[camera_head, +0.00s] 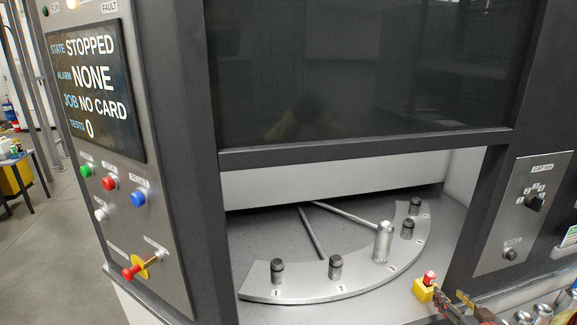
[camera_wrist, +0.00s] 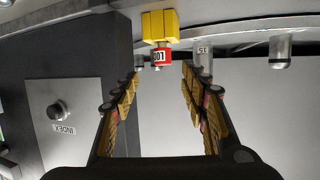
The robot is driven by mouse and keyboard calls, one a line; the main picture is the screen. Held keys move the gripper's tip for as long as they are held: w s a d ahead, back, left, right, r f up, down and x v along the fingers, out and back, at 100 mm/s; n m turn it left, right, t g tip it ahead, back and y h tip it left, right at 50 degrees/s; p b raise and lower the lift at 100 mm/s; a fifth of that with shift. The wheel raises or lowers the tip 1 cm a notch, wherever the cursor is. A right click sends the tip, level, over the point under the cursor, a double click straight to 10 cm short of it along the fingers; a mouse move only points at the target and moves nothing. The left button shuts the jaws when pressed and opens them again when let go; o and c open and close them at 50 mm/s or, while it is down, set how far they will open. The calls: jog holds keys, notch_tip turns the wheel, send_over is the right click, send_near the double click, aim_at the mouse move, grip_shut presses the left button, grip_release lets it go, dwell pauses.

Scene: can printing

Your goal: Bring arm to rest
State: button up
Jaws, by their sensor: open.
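My gripper (camera_head: 452,298) is at the bottom right of the head view, in front of the machine's opening. In the wrist view its two padded fingers (camera_wrist: 163,88) are spread apart with nothing between them. A yellow block (camera_head: 423,290) holding a small red piece (camera_head: 430,277) is just left of the fingertips in the head view. In the wrist view the yellow block (camera_wrist: 160,26) and the red piece (camera_wrist: 162,56), marked 001, are beyond the fingertips, apparently apart from them.
A curved plate (camera_head: 310,292) inside the opening carries several dark-topped posts and a silver can (camera_head: 383,241). The machine's frame (camera_head: 490,210) stands close to my gripper. A control panel (camera_head: 525,215) is at right. The display (camera_head: 95,85) reads STOPPED, NONE, NO CARD.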

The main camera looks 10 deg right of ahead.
jog(key=s+d+f+m+g+h, duration=0.2)
jog(key=s+d+f+g, duration=0.3)
jog(key=s+f, duration=0.25)
jog(key=s+a+m+g, duration=0.2)
jog(key=s+g, duration=0.3)
jog(key=s, duration=0.2)
jog(key=s+a+r+n+y+b, duration=0.1)
jog(key=a+r, duration=0.3)
jog(key=a, duration=0.8)
jog(key=s+a+r+n+t+y+b, duration=0.1)
jog(key=s+a+r+n+y+b, duration=0.1)
jog(key=a, duration=1.1)
jog(key=s+a+r+n+y+b, duration=0.1)
jog(key=a+r+n+b, duration=0.2)
jog(key=a, duration=1)
notch_tip(320, 180, up, 3)
jog(key=shift+s+f+t+y+b, duration=0.15)
jog(key=shift+t+y+b, duration=0.2)
jog(key=shift+b, duration=0.4)
